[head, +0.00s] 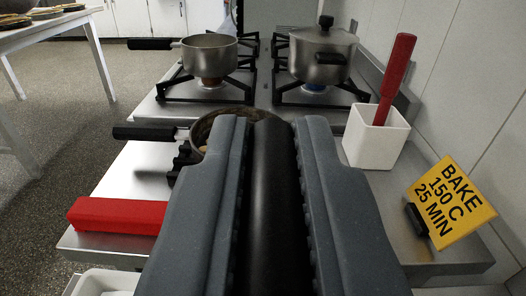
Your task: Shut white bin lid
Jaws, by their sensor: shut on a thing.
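My gripper (272,135) reaches forward over the near part of a steel stove top, with its two grey-blue fingers on either side of a long, rounded black bar (273,215). It is shut on this bar, which runs lengthwise between the fingers. I cannot tell what the bar belongs to. No white bin lid can be made out for sure. A white, open-looking edge (105,283) shows at the bottom left, cut off by the frame, and I cannot tell whether it is the bin.
A small pot (210,58) and a lidded pot (322,55) stand on far burners. A pan (203,128) is partly hidden behind my gripper. A red block (117,215) lies left. A white box (373,142) with a red handle (396,78) and a yellow sign (451,203) stand right.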

